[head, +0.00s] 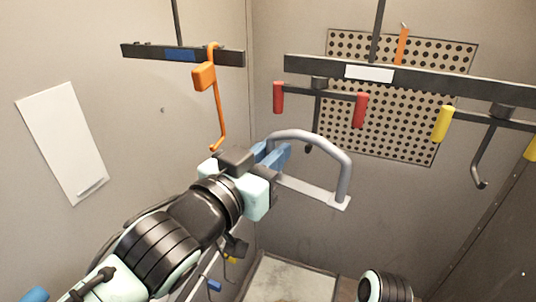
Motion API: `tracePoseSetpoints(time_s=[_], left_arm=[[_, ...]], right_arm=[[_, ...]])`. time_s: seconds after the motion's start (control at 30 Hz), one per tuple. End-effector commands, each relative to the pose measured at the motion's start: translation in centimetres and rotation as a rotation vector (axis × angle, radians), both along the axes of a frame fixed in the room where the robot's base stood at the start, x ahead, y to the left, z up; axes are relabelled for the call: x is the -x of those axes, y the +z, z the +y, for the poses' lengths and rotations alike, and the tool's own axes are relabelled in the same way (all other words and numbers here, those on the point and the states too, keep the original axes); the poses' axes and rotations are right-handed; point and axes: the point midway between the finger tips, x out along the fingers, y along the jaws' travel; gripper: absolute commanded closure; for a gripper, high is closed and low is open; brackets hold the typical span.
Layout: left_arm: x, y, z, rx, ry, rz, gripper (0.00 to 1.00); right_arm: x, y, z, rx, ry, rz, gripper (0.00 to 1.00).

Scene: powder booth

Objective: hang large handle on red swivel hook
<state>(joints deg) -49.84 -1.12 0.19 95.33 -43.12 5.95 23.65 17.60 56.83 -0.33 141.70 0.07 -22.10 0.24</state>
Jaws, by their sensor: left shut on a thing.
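The large handle (343,168) is a grey arch on a pale flat base strip, in the middle of the head view. My left gripper (275,155) is shut on the left side of its arch and holds it in the air. The red swivel hook (317,105) hangs from the dark rail, with a red grip at each end of its crossbar. Its hook tip shows just above the handle's arch in the picture; the distance in depth is hard to tell. My right gripper is not in view; only a piece of my right arm shows at the bottom.
An orange hook (218,115) hangs from a left bar (140,51) with a blue label. A yellow swivel hook (487,150) hangs at the right of the main rail (430,82), which bears a white label. A perforated panel (400,135) is on the back wall. A white sheet (62,140) is on the left wall.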

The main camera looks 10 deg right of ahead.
Motion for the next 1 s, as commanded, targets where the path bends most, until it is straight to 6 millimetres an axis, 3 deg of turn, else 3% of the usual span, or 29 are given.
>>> tracePoseSetpoints(time_s=[0.67, 1.0], left_arm=[[-2.2, 0.2, -1.5, 0.004, 0.000, -0.002, 1.00], [-2.4, 0.1, -1.7, 0.004, -0.001, -0.002, 1.00]], right_arm=[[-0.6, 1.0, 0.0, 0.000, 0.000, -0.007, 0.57], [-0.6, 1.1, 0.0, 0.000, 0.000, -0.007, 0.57]])
